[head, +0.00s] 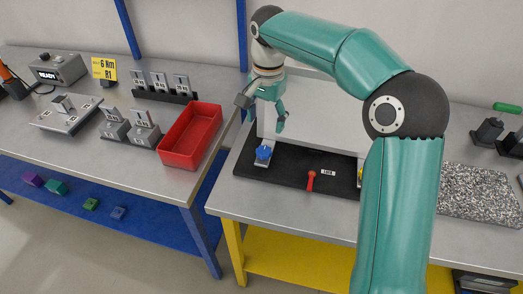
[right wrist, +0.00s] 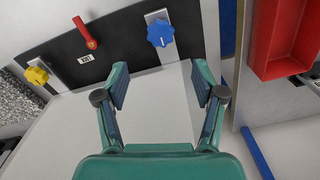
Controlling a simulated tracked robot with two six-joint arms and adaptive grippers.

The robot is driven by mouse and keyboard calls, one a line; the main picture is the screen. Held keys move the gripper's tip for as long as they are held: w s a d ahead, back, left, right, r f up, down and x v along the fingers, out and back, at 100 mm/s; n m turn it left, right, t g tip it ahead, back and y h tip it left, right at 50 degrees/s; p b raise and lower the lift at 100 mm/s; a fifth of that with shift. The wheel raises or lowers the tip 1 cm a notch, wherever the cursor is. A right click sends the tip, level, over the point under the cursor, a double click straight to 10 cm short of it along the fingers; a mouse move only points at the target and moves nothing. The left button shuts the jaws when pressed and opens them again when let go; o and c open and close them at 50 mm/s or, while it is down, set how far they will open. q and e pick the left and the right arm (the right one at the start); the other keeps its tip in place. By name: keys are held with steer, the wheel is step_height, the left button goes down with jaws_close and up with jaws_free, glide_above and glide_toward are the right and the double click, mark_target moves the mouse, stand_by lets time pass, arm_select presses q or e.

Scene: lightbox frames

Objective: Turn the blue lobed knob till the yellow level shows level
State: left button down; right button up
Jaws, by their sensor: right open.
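The blue lobed knob (head: 263,153) is on a light plate at the left end of a black base strip. In the right wrist view the knob (right wrist: 160,33) shows a white mark on its face, beyond and between my fingertips. My right gripper (head: 262,111) is open and empty, above and apart from the knob. Its two fingers (right wrist: 160,84) are spread wide in the wrist view. A yellow lobed knob (right wrist: 37,75) is at the strip's other end; my arm mostly hides it in the head view. I cannot make out a yellow level. My left gripper is not in view.
A red lever (head: 311,180) and a small label (head: 328,172) lie between the knobs. A white panel (head: 318,120) stands behind, partly covered by my arm. A red tray (head: 190,136) is on the left table. A speckled slab (head: 480,193) lies at right. The front tabletop is clear.

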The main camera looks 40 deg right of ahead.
mark_target(264, 150)
step_height(264, 150, down, 11)
steer(key=shift+w+r, duration=0.15)
steer(key=shift+r, duration=0.05)
